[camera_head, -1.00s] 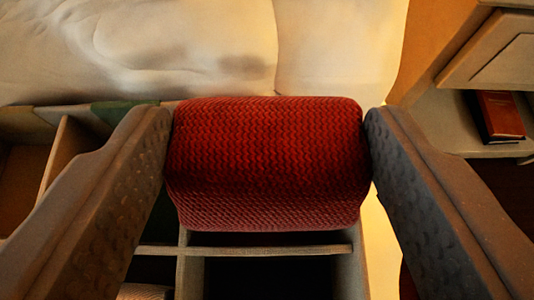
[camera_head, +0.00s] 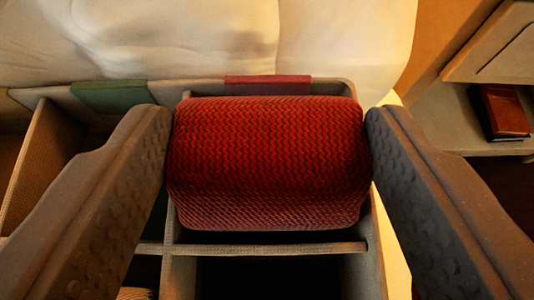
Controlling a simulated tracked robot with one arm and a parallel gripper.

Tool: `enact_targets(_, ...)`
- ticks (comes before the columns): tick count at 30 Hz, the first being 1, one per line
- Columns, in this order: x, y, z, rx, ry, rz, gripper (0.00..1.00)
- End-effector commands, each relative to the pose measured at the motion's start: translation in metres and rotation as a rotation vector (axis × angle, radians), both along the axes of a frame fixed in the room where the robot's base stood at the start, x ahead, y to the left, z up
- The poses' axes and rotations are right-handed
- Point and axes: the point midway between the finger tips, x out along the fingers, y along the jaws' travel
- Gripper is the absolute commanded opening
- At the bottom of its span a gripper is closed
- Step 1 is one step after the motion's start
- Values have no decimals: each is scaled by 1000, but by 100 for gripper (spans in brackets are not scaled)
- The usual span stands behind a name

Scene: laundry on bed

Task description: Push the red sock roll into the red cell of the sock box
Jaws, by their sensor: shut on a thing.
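The red sock roll (camera_head: 268,160) is a textured red cylinder in the middle of the view. My gripper (camera_head: 268,150) is shut on it, with one dark finger at each end of the roll. The sock box (camera_head: 265,249) is a grey divided box beneath. A red tab (camera_head: 267,85) marks the back wall of the red cell, just behind the roll. The roll appears over this cell and hides most of its inside. I cannot tell how deep the roll sits relative to the cell's rim.
A green tab (camera_head: 110,97) marks the cell to the left. An empty dark cell (camera_head: 268,280) lies in front. Pale bedding (camera_head: 180,40) is behind the box. A red book (camera_head: 500,112) lies on a shelf at the right.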

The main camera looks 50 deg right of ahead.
Motion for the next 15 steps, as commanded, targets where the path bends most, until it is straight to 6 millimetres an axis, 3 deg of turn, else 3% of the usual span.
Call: enact_targets(15, 0, 0, -7, 0, 0, 0, 38)
